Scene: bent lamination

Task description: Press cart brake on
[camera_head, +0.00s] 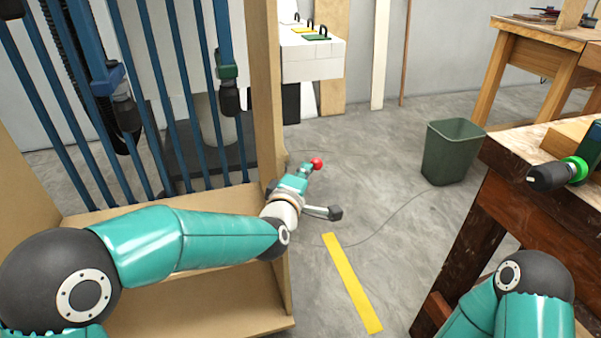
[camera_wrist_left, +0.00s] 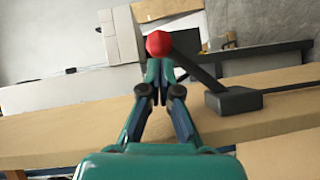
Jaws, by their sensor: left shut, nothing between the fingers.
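The cart is a tan wooden frame (camera_head: 269,90) with a low shelf on the left of the head view. My right gripper is out of view.
Blue bar clamps (camera_head: 170,100) stand upright along the cart. A yellow floor strip (camera_head: 352,283) lies right of it. A green bin (camera_head: 452,150) and a wooden workbench (camera_head: 505,160) stand at the right. The grey floor between is mostly clear, with a thin dark line across it.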

